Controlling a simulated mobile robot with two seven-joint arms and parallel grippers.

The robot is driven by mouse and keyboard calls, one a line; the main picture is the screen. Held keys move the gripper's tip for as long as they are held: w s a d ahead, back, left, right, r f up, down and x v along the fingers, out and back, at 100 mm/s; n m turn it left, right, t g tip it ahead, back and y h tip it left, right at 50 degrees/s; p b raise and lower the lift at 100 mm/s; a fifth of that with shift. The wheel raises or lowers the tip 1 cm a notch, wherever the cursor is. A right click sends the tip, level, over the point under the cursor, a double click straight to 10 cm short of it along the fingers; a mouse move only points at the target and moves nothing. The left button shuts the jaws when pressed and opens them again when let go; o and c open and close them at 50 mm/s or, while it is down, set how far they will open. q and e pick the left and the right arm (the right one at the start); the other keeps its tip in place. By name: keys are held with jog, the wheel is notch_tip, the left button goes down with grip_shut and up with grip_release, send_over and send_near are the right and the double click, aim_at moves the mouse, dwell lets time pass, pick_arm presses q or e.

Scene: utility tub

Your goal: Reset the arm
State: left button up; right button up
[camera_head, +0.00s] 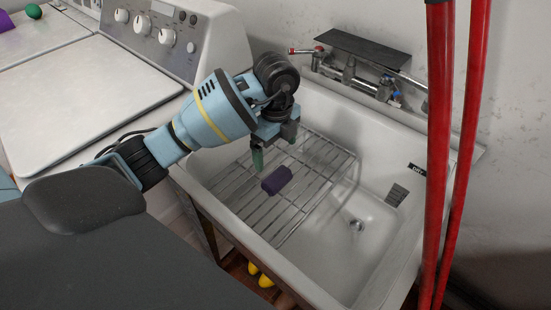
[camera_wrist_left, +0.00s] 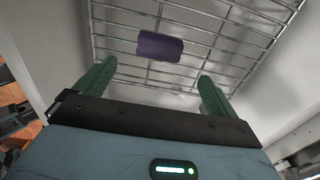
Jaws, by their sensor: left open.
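My left arm reaches in from the left in the head view, over the left part of the white tub. My left gripper (camera_head: 275,147) points down above the wire rack, with green fingers. In the left wrist view the left gripper (camera_wrist_left: 155,90) shows its two green fingers spread wide with nothing between them. A small dark purple block (camera_head: 277,180) lies on the wire rack just beyond the fingers. The purple block also shows in the left wrist view (camera_wrist_left: 160,46), ahead of the fingertips and apart from them. My right gripper is in neither view.
The wire rack (camera_head: 262,215) covers the left part of the utility tub (camera_head: 385,245); the drain side is bare. A faucet (camera_head: 350,75) is on the back wall. Red poles (camera_head: 440,130) stand at right. A white washer (camera_head: 75,95) is at left, with a green ball (camera_head: 33,11).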

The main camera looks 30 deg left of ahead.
pick_arm(q)
jog(key=shift+r, duration=0.65)
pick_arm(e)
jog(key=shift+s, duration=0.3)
pick_arm(q)
jog(key=shift+r, duration=0.1)
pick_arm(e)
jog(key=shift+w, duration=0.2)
